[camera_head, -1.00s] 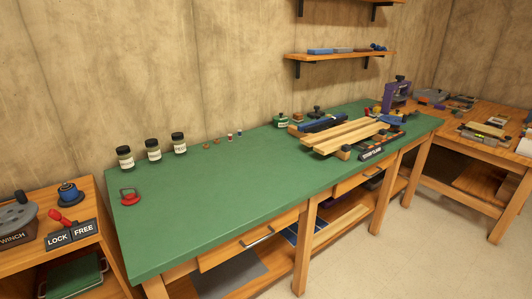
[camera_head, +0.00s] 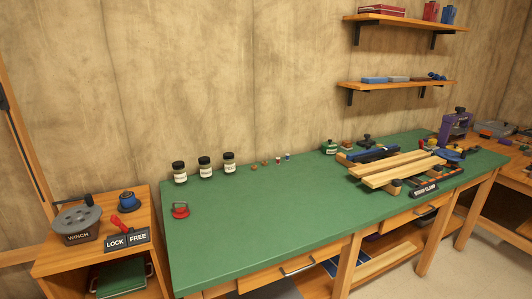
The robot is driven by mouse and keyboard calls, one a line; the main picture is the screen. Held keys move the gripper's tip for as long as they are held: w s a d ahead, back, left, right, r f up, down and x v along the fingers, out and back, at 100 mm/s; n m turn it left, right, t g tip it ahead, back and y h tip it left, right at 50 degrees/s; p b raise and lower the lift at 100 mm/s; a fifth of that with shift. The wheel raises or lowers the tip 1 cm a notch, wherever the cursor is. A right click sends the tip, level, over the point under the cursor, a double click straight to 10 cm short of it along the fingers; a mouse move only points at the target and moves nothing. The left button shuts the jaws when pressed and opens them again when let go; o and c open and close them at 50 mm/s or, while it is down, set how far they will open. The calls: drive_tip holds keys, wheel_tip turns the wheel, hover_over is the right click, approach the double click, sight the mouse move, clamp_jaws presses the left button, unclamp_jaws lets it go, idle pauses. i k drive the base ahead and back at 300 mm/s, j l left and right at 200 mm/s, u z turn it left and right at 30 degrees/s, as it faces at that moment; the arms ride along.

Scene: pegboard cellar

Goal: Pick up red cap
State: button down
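A small round red thing (camera_head: 181,213) with a dark loop above it lies on the left part of the green bench top (camera_head: 262,205); I cannot tell for sure whether it is the red cap. A tiny piece with red on it (camera_head: 278,161) stands in a row of small pieces near the wall, too small to make out. My gripper is not in view.
Three dark-lidded jars (camera_head: 204,167) stand along the back of the bench. A cabinet with a winch (camera_head: 78,220) stands left. The bench's middle is clear.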

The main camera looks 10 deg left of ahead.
sight(182, 213)
drive_tip(key=u, duration=1.25)
